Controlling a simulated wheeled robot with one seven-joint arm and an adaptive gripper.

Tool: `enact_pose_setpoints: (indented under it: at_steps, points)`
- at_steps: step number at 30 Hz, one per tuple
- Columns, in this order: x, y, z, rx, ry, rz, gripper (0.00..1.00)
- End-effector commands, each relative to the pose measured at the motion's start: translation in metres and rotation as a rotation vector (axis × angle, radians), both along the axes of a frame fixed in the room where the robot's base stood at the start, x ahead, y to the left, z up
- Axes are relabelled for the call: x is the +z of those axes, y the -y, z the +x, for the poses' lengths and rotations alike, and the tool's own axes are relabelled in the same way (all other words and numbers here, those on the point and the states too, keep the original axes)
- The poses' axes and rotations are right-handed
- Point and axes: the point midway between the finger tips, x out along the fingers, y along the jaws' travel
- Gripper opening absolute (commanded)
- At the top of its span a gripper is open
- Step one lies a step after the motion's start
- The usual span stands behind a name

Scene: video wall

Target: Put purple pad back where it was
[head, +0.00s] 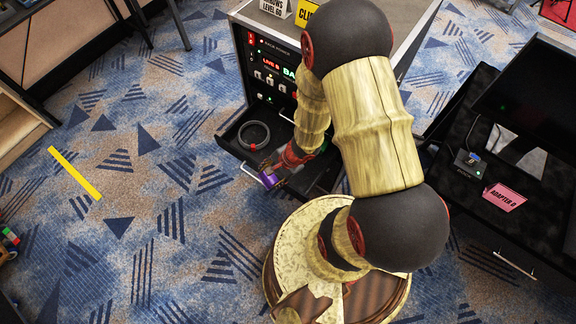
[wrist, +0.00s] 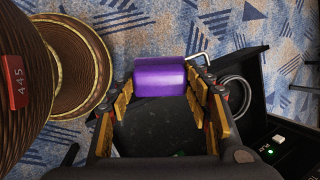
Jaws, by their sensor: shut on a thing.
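The purple pad (wrist: 160,77) shows in the wrist view as a smooth purple, rounded piece between my gripper's fingertips. My gripper (wrist: 160,90) is shut on it, with one set of yellow-padded fingers on each side. In the head view my gripper (head: 273,174) is low, over the front of the open black drawer (head: 232,143). A little of the purple pad (head: 269,181) shows there. My arm hides much of the drawer, and I cannot tell whether the pad touches it.
The rack cabinet (head: 265,62) with lit controls rises behind the drawer. At right stands a black case (head: 476,185) with a pink card (head: 504,197).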

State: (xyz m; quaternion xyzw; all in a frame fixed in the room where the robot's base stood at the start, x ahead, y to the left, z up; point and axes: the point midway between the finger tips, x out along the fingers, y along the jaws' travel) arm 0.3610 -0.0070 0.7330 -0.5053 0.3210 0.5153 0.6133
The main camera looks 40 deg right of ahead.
Motion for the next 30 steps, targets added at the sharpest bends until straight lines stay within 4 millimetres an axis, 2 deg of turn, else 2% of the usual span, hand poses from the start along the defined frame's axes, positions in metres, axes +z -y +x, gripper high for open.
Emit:
enact_pose_setpoints:
  at_steps: [1,3,6,10,13,17,30]
  points:
    - [-0.001,0.014,-0.019,0.038,-0.053,-0.066,0.29]
    - [-0.007,0.034,-0.04,0.087,-0.113,-0.144,0.29]
    - [-0.01,0.058,-0.061,0.149,-0.168,-0.23,0.29]
    - [-0.011,0.083,-0.076,0.21,-0.207,-0.306,0.29]
    - [-0.011,0.093,-0.081,0.242,-0.22,-0.337,0.29]
    - [-0.014,0.098,-0.078,0.257,-0.225,-0.352,0.29]
    - [-0.038,0.104,-0.023,0.256,-0.224,-0.35,0.29]
